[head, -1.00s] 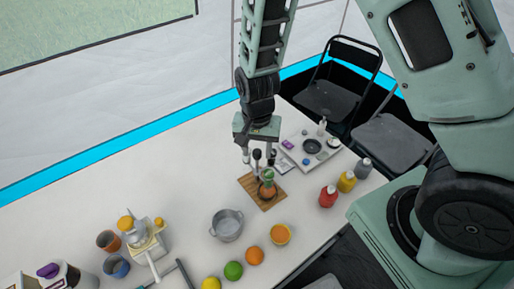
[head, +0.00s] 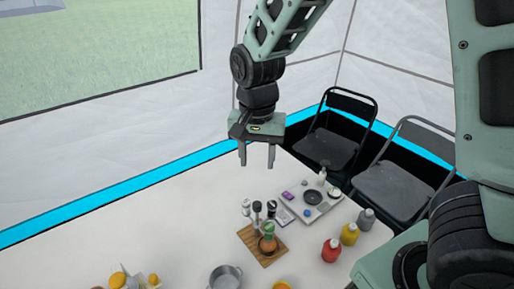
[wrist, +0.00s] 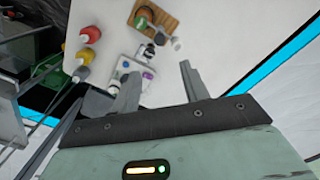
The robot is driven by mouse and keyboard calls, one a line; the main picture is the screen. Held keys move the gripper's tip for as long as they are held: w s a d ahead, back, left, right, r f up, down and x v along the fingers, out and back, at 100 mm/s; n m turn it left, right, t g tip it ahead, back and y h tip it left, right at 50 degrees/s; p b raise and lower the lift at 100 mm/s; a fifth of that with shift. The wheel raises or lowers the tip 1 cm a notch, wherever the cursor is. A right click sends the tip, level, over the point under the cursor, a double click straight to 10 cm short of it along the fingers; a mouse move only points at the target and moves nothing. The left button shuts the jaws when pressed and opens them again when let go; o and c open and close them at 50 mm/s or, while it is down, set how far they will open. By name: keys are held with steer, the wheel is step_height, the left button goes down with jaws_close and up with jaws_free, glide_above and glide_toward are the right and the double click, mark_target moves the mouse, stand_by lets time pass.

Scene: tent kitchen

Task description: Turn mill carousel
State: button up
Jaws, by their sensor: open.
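The mill carousel shows as a cluster of upright mills by the wooden board on the white table. In the head view there is a pale mill (head: 246,206), a dark-topped mill (head: 257,209) and another dark mill (head: 271,207). An orange-and-green item (head: 268,241) stands in front of them and partly hides the carousel's base. My gripper (head: 257,163) is open and empty, fingers pointing down, above and behind the mills and clear of them. In the wrist view the gripper (wrist: 159,72) has its fingers apart, with the mills (wrist: 160,38) beyond them.
The wooden board (head: 251,238) lies under the orange-and-green item. A pale tray (head: 325,211) with small items is to the right, then red (head: 331,250) and yellow (head: 349,234) bottles. A metal pot (head: 225,278) is in front.

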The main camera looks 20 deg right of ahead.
step_height(320, 180, up, 2)
steer(key=shift+r, duration=0.2)
stand_by(0.4)
